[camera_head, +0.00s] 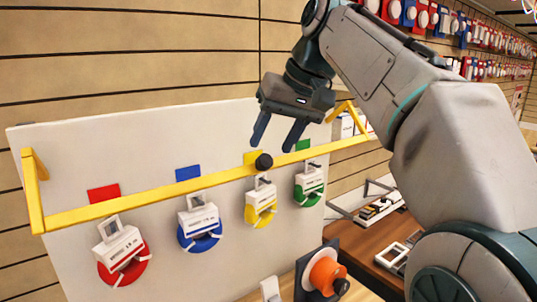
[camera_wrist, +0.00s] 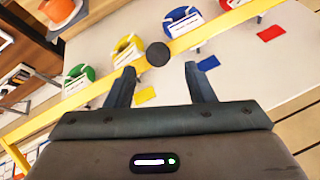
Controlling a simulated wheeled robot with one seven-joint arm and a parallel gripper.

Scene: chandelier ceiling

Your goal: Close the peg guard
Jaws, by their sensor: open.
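The peg guard (camera_head: 150,194) is a long yellow bar with bent ends, standing out in front of a white board (camera_head: 70,160). A black round knob (camera_head: 264,161) sits near its middle. In the wrist view the guard (camera_wrist: 215,37) crosses diagonally and the knob (camera_wrist: 158,54) lies just beyond and between my fingertips. My gripper (camera_head: 280,146) is open and empty, pointing down close to the knob. It also shows in the wrist view (camera_wrist: 160,68). I cannot tell whether a finger touches the knob or bar.
Red (camera_head: 124,265), blue (camera_head: 200,235), yellow (camera_head: 261,207) and green (camera_head: 309,187) ring items with white tags hang below the bar. An orange roll (camera_head: 325,274) on a dark holder stands at the lower right. A wooden shelf (camera_head: 372,245) with trays lies at right.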

